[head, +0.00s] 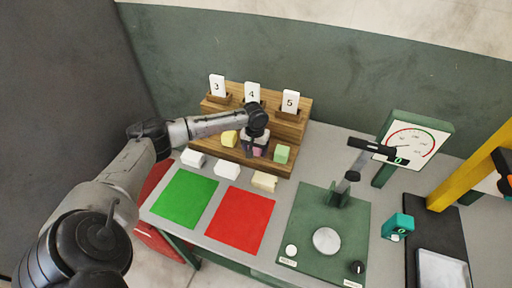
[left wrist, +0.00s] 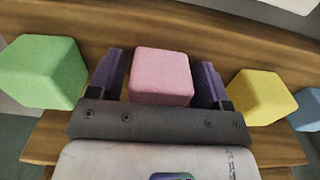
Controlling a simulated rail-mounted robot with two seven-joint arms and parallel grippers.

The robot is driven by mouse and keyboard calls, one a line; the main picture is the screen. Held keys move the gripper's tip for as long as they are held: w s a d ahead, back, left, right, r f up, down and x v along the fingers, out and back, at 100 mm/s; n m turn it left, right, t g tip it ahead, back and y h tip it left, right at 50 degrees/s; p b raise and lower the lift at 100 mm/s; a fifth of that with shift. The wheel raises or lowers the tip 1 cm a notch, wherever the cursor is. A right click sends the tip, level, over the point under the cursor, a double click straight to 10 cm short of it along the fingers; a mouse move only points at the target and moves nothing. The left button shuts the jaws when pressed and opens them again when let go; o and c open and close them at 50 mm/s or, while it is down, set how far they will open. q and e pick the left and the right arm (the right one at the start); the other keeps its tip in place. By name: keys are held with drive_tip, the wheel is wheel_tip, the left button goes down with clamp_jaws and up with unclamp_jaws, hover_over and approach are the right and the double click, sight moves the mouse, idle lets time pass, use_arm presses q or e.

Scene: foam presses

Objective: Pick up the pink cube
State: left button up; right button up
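The pink cube (left wrist: 161,76) sits on the wooden shelf between a green cube (left wrist: 44,70) and a yellow cube (left wrist: 262,96) in the left wrist view. My left gripper (left wrist: 160,82) is open, with one dark finger on each side of the pink cube and small gaps between fingers and cube. In the head view my left gripper (head: 256,146) is over the lower step of the shelf and hides most of the pink cube (head: 257,152). My right gripper is not in view.
The wooden stepped shelf (head: 215,104) carries number cards 3, 4 and 5. White and cream blocks (head: 227,170) lie in front, near green (head: 184,198) and red (head: 239,221) mats. A press (head: 333,215) and a dial gauge (head: 413,141) stand to the right.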

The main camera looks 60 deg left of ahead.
use_arm(q)
drive_tip(key=c, duration=0.8)
drive_tip(key=shift+o, duration=0.2)
